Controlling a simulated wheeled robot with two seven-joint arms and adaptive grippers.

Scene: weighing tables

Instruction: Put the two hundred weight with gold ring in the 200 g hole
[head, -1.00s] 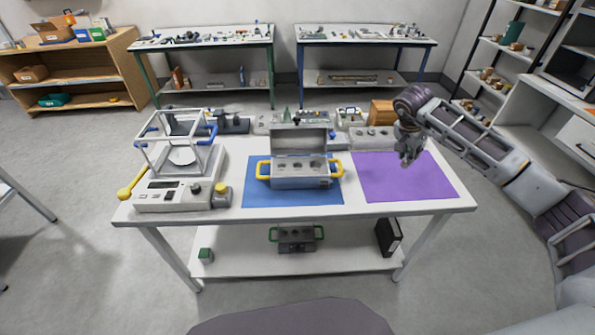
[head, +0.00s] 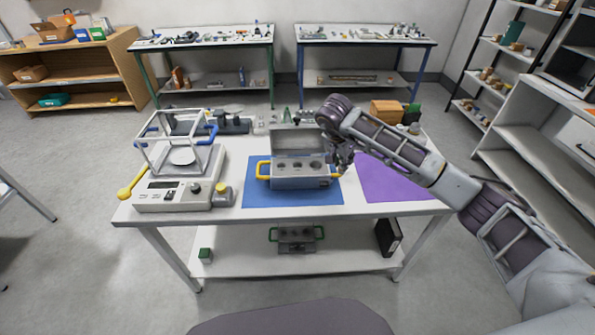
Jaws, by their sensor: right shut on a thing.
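A grey weight box (head: 300,183) with yellow handles stands on the blue mat, its lid (head: 298,142) open at the back. A few dark round holes show in its top; their labels are too small to read. My right gripper (head: 343,163) is at the box's right end, above the right yellow handle, pointing down. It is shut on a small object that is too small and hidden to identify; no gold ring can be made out. My left gripper is not in view.
The blue mat (head: 255,198) lies mid-table and a purple mat (head: 390,186) lies to its right, clear. A balance (head: 160,196) with a glass-framed shield stands left. Instruments and a wooden box (head: 387,111) line the back. A green-handled box (head: 297,240) sits on the lower shelf.

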